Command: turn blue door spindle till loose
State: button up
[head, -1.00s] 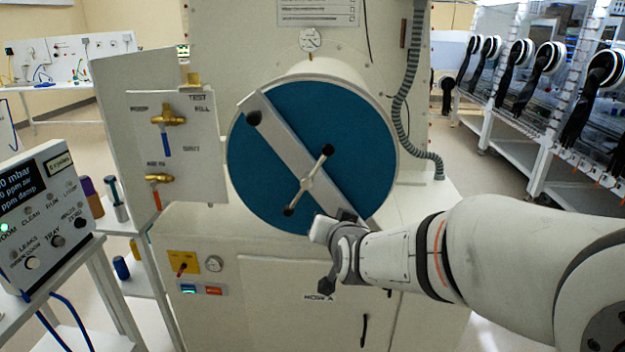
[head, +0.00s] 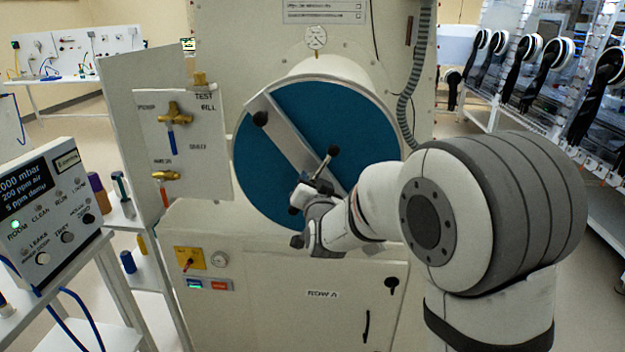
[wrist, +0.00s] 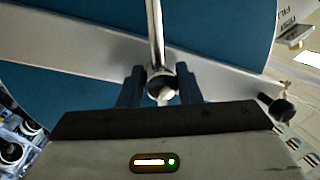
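The round blue door (head: 300,105) is closed on the antechamber, with a pale diagonal bar (head: 290,135) across it. The spindle (head: 326,163) is a metal cross-handle on this bar with black end knobs; its upper end points up and right. My gripper (head: 303,195) is at its lower end and hides part of it and the hub.
A panel with brass valves (head: 174,112) stands left of the door. A control box (head: 45,210) on a stand is at the lower left. A ribbed hose (head: 408,115) hangs right of the door. Glovebox gloves (head: 590,95) line the right side.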

jog(key=shift+w, duration=0.2)
grip_shut()
dwell(0.4)
